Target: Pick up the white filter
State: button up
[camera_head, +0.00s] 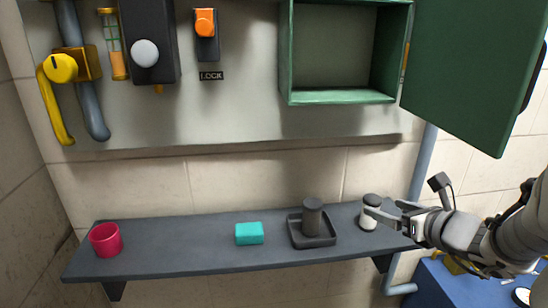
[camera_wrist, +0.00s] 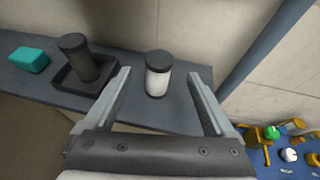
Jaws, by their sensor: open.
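The white filter (camera_head: 369,213) is an upright white cylinder with a dark cap, standing near the right end of the dark shelf (camera_head: 190,254). In the wrist view the filter (camera_wrist: 158,76) stands ahead, between the lines of the two fingers. My gripper (camera_head: 387,212) reaches in from the right at about the filter's height. In the wrist view my gripper (camera_wrist: 158,75) is open and its fingers are spread wider than the filter. In the head view a finger partly overlaps the filter. I cannot tell whether they touch.
A dark grey cylinder (camera_head: 312,216) stands in a black tray (camera_head: 298,239) left of the filter. A teal block (camera_head: 249,233) and a red cup (camera_head: 106,240) are farther left. Above is an open green cabinet (camera_head: 344,97); a pipe (camera_wrist: 262,52) runs behind the shelf's right end.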

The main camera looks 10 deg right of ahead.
aim_at(378, 206)
jog(key=b+x, duration=0.1)
jog(key=x, duration=0.3)
jog(key=shift+w+f, duration=0.1)
jog(key=shift+w, duration=0.05)
jog(key=b+x, duration=0.2)
jog(key=x, duration=0.3)
jog(key=shift+a+f, duration=0.1)
jog(key=shift+f, duration=0.1)
jog(key=shift+r, duration=0.1)
grip_shut()
